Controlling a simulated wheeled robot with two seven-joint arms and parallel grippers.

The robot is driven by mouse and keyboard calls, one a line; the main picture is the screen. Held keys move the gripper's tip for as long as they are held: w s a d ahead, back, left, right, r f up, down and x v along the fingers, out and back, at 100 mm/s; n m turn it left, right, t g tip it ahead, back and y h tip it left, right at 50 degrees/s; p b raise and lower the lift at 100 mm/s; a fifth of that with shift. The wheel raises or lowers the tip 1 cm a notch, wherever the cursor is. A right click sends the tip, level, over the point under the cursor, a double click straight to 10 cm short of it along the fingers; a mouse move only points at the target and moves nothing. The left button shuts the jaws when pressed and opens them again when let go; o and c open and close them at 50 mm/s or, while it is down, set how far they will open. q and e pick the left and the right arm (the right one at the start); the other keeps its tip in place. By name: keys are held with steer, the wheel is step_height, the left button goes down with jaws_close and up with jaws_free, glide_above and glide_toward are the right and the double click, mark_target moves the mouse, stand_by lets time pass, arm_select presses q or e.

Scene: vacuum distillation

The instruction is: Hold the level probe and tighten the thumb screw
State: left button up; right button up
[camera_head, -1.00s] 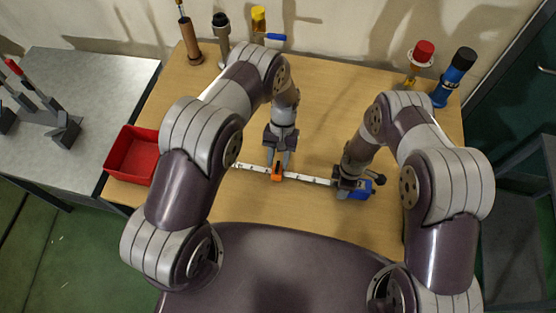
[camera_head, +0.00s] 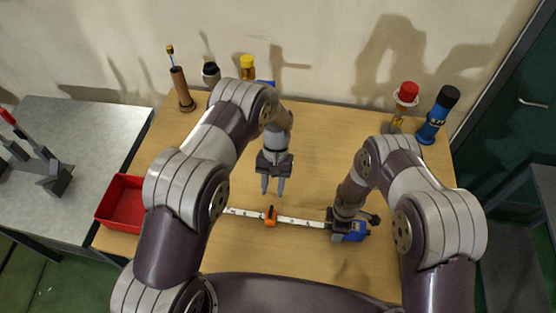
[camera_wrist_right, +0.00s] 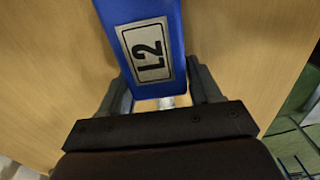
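The level probe lies across the table: a white graduated strip (camera_head: 300,222), an orange slider (camera_head: 270,216) on it, and a blue block (camera_head: 352,231) at its right end. A black knob (camera_head: 374,218), perhaps the thumb screw, sticks out at the block's right. My left gripper (camera_head: 272,190) is open and empty, behind and apart from the orange slider. My right gripper (camera_head: 338,226) is at the blue block. In the right wrist view, its fingers (camera_wrist_right: 158,82) flank the blue block (camera_wrist_right: 140,20), labelled L2, and appear closed on it. The knob is not visible there.
A red bin (camera_head: 122,204) stands at the table's left. A brown holder (camera_head: 182,90), a black-capped piece (camera_head: 211,73) and a yellow-capped piece (camera_head: 247,66) stand at the back left. A red-capped piece (camera_head: 405,95) and blue bottle (camera_head: 436,118) stand back right.

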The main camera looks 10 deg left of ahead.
steer(key=shift+o, duration=1.3)
steer(key=shift+r, duration=0.1)
step_height(320, 180, up, 12)
steer(key=shift+f, duration=0.1)
